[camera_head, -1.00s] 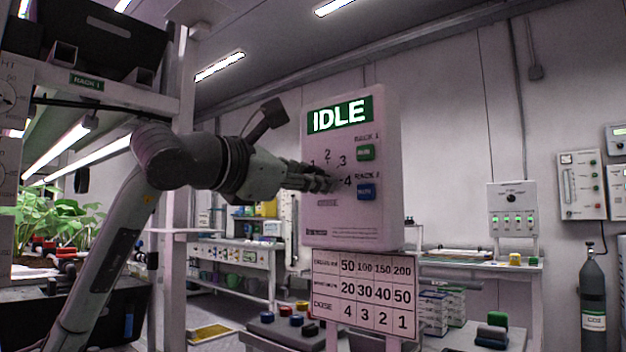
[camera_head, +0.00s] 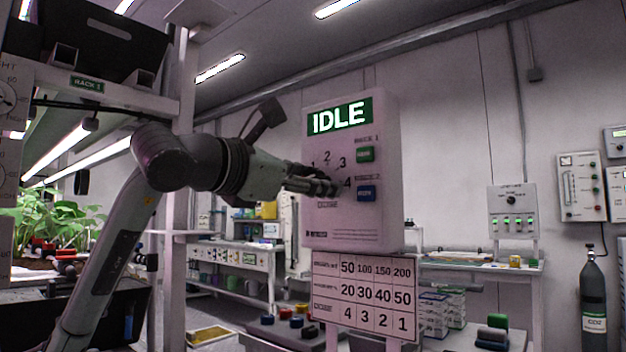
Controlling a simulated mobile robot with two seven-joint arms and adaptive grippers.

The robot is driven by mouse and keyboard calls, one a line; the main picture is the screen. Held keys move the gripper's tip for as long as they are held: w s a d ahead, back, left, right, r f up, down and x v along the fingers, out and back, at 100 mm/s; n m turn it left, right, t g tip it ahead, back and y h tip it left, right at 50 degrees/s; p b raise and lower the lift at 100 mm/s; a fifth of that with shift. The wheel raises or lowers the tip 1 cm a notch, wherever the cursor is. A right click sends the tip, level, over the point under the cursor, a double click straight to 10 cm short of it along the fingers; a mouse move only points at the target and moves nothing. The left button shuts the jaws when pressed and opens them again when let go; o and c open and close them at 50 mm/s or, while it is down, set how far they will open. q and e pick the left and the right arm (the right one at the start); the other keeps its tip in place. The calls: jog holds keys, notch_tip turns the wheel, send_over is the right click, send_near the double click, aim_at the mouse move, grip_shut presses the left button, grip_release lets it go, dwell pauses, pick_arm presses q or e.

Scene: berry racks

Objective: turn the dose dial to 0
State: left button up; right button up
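A white control box (camera_head: 350,225) stands in the middle of the head view, with a green display (camera_head: 339,117) reading IDLE. My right gripper is not in view.
A dose chart (camera_head: 366,296) hangs below the box. A plant rack (camera_head: 180,130) with a post stands at the left, close behind my arm. A bench (camera_head: 470,262) and a gas cylinder (camera_head: 593,300) stand at the right.

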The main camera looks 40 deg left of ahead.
pick_arm(q)
jog(key=shift+s, duration=0.2)
jog(key=s, duration=1.1)
jog(key=shift+s+a, duration=0.3)
jog(key=shift+a, duration=0.15)
